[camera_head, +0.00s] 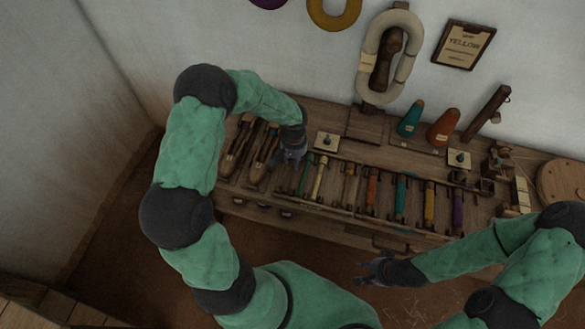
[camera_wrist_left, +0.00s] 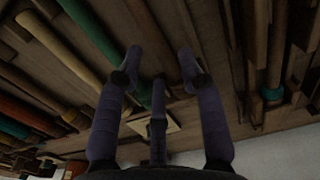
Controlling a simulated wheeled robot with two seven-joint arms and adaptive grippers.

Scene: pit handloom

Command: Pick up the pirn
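Several pirns in different colours lie in a row on the wooden bench (camera_head: 340,222): dark green (camera_head: 305,174), cream (camera_head: 319,178), brown (camera_head: 350,186), orange (camera_head: 371,190), teal (camera_head: 400,196), yellow (camera_head: 429,204) and purple (camera_head: 457,212). The task does not say which pirn is meant. My left gripper (camera_head: 293,156) is above the bench, just left of the green pirn. In the left wrist view its fingers (camera_wrist_left: 158,72) are spread and empty; the green pirn (camera_wrist_left: 92,40) and cream pirn (camera_wrist_left: 60,46) lie to their left. My right gripper (camera_head: 372,269) is open and empty in front of the bench.
Wooden shuttles (camera_head: 265,153) lie left of my left gripper. A small pale plate (camera_head: 327,141) lies behind the green pirn. Teal (camera_head: 410,119) and orange (camera_head: 443,127) cones stand at the back. A yarn hank (camera_head: 367,60) and a framed sign (camera_head: 463,45) hang on the wall.

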